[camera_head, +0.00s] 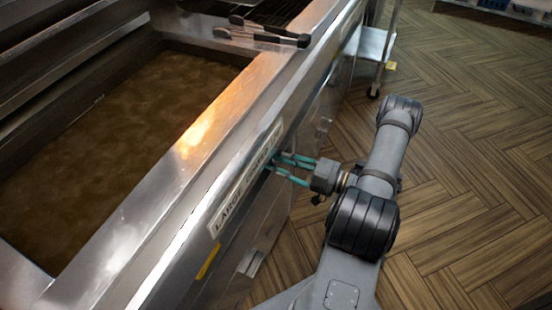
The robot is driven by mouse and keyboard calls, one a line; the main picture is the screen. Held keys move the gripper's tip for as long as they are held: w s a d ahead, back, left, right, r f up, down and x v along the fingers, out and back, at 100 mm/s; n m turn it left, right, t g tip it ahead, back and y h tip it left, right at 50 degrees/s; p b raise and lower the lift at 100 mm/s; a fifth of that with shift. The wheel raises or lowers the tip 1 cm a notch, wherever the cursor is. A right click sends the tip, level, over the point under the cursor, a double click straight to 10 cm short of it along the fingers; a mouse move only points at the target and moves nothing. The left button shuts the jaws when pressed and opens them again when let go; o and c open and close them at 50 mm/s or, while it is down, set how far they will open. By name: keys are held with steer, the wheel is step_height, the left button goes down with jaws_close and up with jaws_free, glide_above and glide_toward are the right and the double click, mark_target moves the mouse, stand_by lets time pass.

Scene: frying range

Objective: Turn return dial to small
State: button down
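The fryer's front panel bears a pale label strip (228,208) on which "LARGE" can be read; the rest of the lettering is too small or covered. My gripper (272,163) has teal fingers that reach left to the panel, just below the strip's far end. A gap shows between the fingers. Their tips are at or very close to the panel. I cannot make out the return dial clearly; it may be hidden at the fingertips. I cannot tell whether the fingers are around a dial or merely beside it.
The fryer vat (120,120) holds brown oil, left of the steel rim. Dark-handled tongs (262,36) lie across the top at the back. A yellow label (208,262) is lower on the front. A wheeled steel stand (374,45) is beyond. The wood floor (470,150) at right is clear.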

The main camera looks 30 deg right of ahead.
steer(key=n, duration=0.5)
steer(key=shift+r+p, duration=0.1)
steer(key=shift+p, duration=0.25)
steer(key=shift+s+a+n, duration=0.1)
steer(key=shift+n, duration=0.2)
steer(key=c, duration=1.7)
jaws_free()
steer(key=shift+o, duration=0.2)
steer(key=v, duration=1.2)
steer(key=shift+a, duration=0.1)
steer(key=x, duration=1.2)
